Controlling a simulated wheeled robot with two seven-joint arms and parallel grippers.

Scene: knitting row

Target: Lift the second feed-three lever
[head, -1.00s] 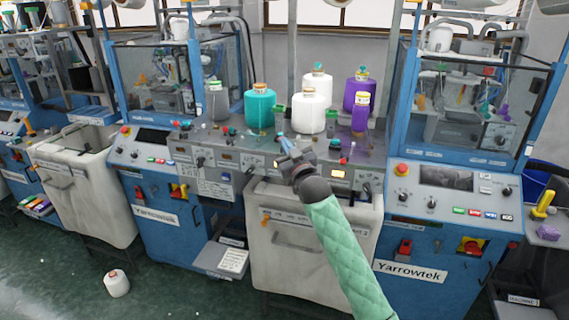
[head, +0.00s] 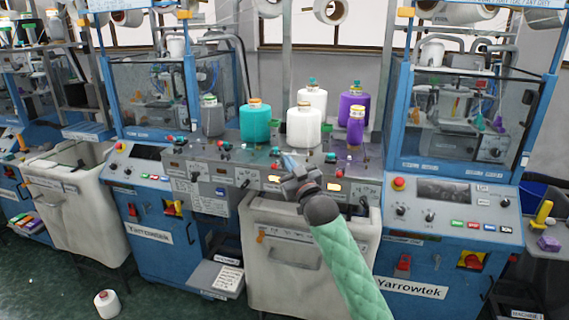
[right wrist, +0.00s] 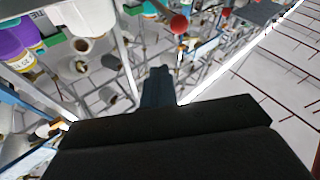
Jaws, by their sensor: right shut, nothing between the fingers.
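The grey control panel (head: 215,177) between two blue machines carries small knobs, lit displays and black levers. One black lever (head: 245,183) is left of my right gripper, another (head: 362,200) is to its right. The labels are too small for me to tell which one is the second feed-three lever. My right gripper (head: 289,162) is shut and empty in front of the panel, covering part of it. In the right wrist view its closed fingers (right wrist: 158,82) point toward a red ball knob (right wrist: 179,23). Contact with a lever is not visible. My left gripper is out of view.
A teal yarn cone (head: 255,124), a white one (head: 303,127) and purple ones (head: 355,130) stand on the ledge behind the panel. A pale bin (head: 290,270) sits below it. A white cone (head: 107,303) lies on the green floor at left.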

